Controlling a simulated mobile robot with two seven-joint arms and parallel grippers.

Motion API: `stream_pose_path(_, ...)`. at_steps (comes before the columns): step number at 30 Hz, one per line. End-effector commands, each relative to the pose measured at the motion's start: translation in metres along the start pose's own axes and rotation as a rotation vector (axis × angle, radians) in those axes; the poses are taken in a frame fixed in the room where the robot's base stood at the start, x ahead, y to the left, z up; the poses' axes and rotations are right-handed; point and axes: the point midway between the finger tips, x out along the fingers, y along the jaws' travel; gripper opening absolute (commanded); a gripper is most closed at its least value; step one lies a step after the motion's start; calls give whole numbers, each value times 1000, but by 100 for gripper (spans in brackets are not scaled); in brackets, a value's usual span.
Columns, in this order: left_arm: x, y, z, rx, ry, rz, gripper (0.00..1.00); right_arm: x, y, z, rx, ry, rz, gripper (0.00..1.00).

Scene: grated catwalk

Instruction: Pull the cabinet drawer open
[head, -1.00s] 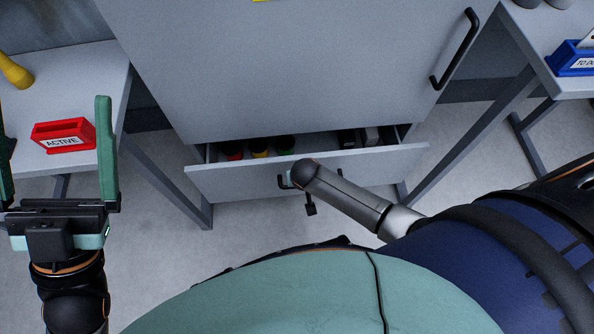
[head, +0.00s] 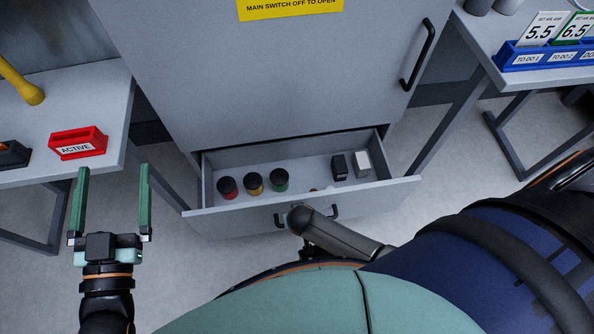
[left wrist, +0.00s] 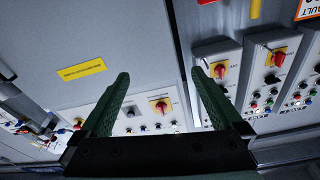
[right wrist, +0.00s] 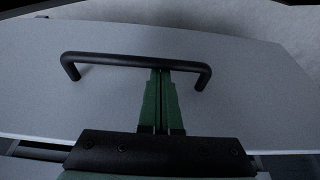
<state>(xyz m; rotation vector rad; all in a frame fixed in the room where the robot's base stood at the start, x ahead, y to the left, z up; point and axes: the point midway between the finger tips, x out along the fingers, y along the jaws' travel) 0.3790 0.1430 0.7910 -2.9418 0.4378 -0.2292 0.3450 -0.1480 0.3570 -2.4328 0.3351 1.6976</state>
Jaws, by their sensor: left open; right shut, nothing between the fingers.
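The grey cabinet (head: 270,80) stands ahead in the head view. Its drawer (head: 300,208) is well open, with its inside showing. The black bar handle (right wrist: 135,58) on the drawer front spans the right wrist view; in the head view my right arm hides part of it. My right gripper (right wrist: 161,75) is shut with nothing between its fingers. My left gripper (head: 112,175) is open and empty, left of the drawer.
The drawer holds red (head: 227,188), yellow (head: 253,184) and green (head: 279,180) jars, a black box (head: 339,167) and a white box (head: 362,164). A left table (head: 110,100) holds a red ACTIVE bin (head: 78,143). A right table (head: 480,35) holds a blue rack (head: 545,55).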

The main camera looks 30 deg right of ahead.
Motion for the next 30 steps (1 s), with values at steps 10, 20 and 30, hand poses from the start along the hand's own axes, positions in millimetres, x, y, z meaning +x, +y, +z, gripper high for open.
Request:
stream_pose_path(10,0,0,4,-6,-15,0,100,0,0,0,-1,0,-1,0)
stream_pose_path(20,-1,2,11,-16,-48,1,100,-2,0,-1,-1,0,0,0)
stream_pose_path(30,-19,14,77,-95,-325,10,100,-14,4,-7,-2,0,0,0)
